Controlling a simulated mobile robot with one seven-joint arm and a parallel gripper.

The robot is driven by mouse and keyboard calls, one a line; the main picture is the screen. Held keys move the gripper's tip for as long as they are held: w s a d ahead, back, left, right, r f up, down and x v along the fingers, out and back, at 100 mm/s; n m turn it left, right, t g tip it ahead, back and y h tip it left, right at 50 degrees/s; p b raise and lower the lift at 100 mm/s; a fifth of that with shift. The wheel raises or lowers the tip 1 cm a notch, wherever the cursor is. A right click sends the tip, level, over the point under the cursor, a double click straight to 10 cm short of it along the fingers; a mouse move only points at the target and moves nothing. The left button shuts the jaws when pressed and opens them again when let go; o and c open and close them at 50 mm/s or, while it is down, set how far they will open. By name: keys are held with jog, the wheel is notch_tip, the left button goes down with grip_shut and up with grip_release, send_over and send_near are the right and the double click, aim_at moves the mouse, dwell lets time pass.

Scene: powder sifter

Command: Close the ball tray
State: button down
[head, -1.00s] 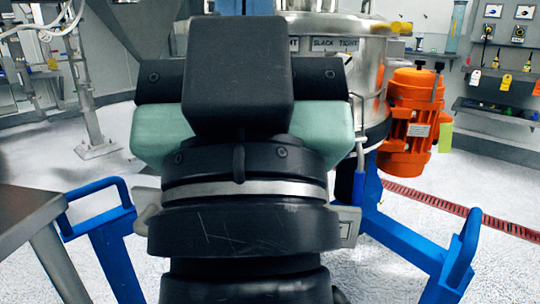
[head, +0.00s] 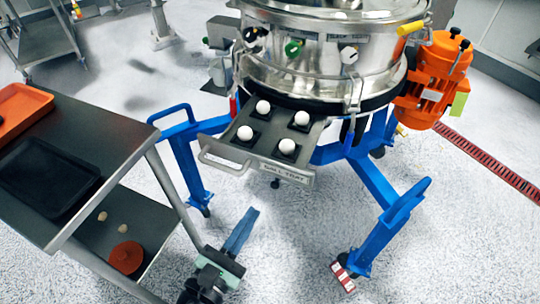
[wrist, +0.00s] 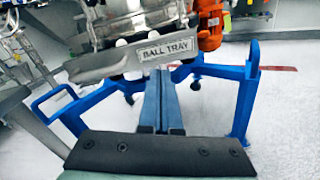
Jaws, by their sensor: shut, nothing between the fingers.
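The ball tray (head: 297,177) sticks out from under the steel sifter (head: 335,75). Several white balls rest on its dark square pads. Its front has a handle loop (head: 212,160) at the left and a label. In the wrist view the front of the ball tray (wrist: 112,65), labelled BALL TRAY, lies ahead and above, seen from below. My gripper (head: 252,212) has blue fingers pressed together with nothing between them. It is below and in front of the tray, apart from it. The closed fingertips also show in the wrist view (wrist: 157,70).
A steel table (head: 110,140) stands at the left with an orange tray (head: 20,108) and a black tray (head: 45,178). The sifter's blue legs (head: 375,195) spread around the ball tray. An orange motor (head: 435,80) hangs at the right. Open floor lies in front.

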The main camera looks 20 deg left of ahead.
jog(key=s+n+y, duration=0.1)
jog(key=s+n, duration=0.2)
jog(key=n, duration=0.1)
send_near(274, 171)
jog(key=w, duration=0.6)
jog(key=shift+w+d+f, duration=0.15)
jog(key=shift+w+d, duration=0.2)
jog(key=shift+w, duration=0.05)
jog(key=shift+w, duration=0.1)
